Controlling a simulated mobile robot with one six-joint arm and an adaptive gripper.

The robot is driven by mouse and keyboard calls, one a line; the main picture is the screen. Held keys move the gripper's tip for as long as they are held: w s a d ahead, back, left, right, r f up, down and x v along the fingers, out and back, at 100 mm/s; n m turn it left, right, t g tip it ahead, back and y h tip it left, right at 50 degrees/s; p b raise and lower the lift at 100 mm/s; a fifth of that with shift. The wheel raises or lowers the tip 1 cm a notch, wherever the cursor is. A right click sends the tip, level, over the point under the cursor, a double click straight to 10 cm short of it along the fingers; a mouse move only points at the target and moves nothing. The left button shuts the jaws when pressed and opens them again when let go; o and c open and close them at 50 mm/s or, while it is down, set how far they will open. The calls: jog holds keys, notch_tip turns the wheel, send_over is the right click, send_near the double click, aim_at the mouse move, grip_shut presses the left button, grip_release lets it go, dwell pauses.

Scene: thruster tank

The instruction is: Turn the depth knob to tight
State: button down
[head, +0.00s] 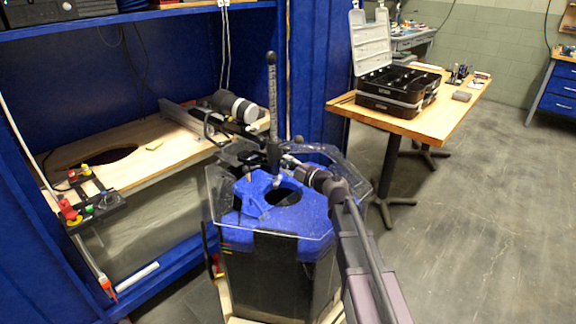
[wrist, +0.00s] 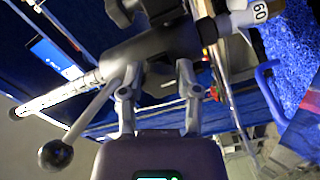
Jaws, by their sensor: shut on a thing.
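The upright shaft (head: 272,105), with scale marks and a black ball on top, rises from the blue tank top (head: 297,215). A dark collar (head: 273,153) sits around its lower part. In the wrist view the dark collar (wrist: 165,48) lies across the picture, with a grey ball-ended lever (wrist: 92,115) crossing in front at left. My gripper (head: 308,172) is at the collar's right side. In the wrist view my gripper (wrist: 158,78) has its fingertips on either side of the depth knob, shut on it. The knob is mostly hidden; its setting cannot be read.
A clear guard (head: 350,165) surrounds the tank top. At left, a wooden bench (head: 120,175) in a blue bay holds a control panel (head: 92,200) and a motor (head: 235,105). At right, a table (head: 440,120) bears an open black case (head: 395,92). The right floor is clear.

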jog(key=shift+m, duration=0.4)
jog(key=shift+c, duration=1.5)
grip_release()
jog(key=v, duration=1.2)
jog(key=shift+s+a, duration=0.1)
jog(key=shift+s, duration=0.1)
